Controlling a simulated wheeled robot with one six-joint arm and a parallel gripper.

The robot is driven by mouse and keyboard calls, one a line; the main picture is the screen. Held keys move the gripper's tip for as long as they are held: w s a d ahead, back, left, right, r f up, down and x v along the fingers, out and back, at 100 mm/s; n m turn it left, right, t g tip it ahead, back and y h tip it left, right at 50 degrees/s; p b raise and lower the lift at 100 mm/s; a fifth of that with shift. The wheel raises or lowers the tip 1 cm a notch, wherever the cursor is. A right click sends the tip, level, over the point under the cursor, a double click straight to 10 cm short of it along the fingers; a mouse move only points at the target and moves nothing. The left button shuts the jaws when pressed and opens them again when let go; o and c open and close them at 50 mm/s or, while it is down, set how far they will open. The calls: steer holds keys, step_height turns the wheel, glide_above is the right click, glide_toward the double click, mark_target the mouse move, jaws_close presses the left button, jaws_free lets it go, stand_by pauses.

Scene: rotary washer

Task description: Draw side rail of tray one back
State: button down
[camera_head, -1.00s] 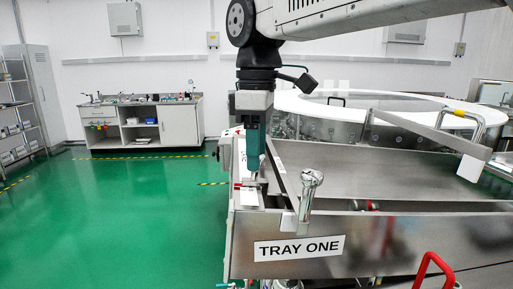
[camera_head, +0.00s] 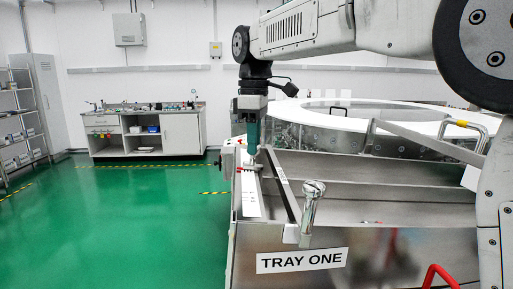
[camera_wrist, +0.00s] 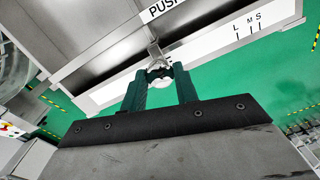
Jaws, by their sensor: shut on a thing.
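Tray one is a steel tray with a "TRAY ONE" label on its front panel (camera_head: 380,255) in the head view. Its side rail (camera_head: 281,187) is a long narrow bar along the tray's left side. A white strip with L, M, S marks runs beside it and also shows in the wrist view (camera_wrist: 215,42). My gripper (camera_head: 251,163) points down at the far part of this left side. In the wrist view, my gripper (camera_wrist: 160,76) is shut on a small round metal knob (camera_wrist: 158,73) at the strip's edge. How the knob joins the rail is partly hidden.
A metal post with a round head (camera_head: 311,210) stands at the tray's front left corner. A large round white-topped machine (camera_head: 385,115) lies behind. A red handle (camera_head: 440,278) is at the front right. The green floor (camera_head: 140,220) to the left is clear.

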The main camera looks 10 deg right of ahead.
steer(key=shift+w, duration=0.35)
steer(key=c, duration=1.1)
jaws_free()
steer(key=shift+o, duration=0.2)
step_height(320, 180, up, 8)
steer(key=shift+w+f, duration=0.1)
